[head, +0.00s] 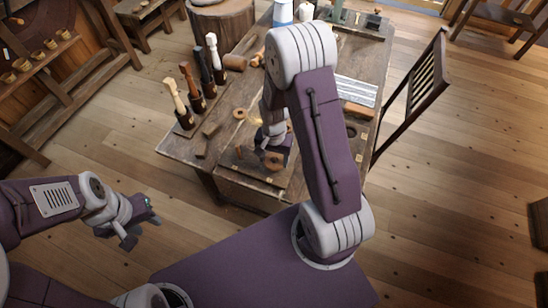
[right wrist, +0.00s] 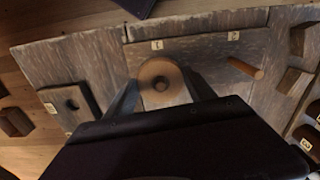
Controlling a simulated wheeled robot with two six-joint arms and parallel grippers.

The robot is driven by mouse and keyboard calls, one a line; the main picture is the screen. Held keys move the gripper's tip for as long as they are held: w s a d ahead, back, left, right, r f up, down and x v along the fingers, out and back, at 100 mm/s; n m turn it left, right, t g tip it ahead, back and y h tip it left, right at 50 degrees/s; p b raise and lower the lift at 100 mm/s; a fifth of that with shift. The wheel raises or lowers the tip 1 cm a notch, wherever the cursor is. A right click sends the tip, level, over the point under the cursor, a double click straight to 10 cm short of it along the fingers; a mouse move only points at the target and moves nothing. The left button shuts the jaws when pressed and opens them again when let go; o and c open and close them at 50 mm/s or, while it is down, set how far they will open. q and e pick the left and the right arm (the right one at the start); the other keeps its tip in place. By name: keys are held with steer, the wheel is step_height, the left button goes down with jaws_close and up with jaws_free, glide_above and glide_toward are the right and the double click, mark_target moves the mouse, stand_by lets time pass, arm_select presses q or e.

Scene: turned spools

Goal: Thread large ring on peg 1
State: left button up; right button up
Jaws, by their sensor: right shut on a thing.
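My right gripper (right wrist: 163,92) is shut on the large wooden ring (right wrist: 160,78), a pale brown disc with a round centre hole, held over the board on the bench. In the head view the ring (head: 273,161) is partly hidden by my gripper. A small brown round shape shows inside the hole; I cannot tell whether peg 1 passes through it. A numbered tag (right wrist: 157,44) lies just beyond the ring. A second peg (right wrist: 246,68) stands to the right, beside another tag (right wrist: 233,36). My left gripper (head: 142,231) is open and empty above the floor, away from the bench.
A block with a hole (right wrist: 72,103) lies left in the right wrist view. A chair (head: 421,85) stands right of the bench.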

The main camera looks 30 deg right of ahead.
steer(key=o, duration=1.7)
step_height(320, 180, up, 10)
steer(key=p, duration=0.9)
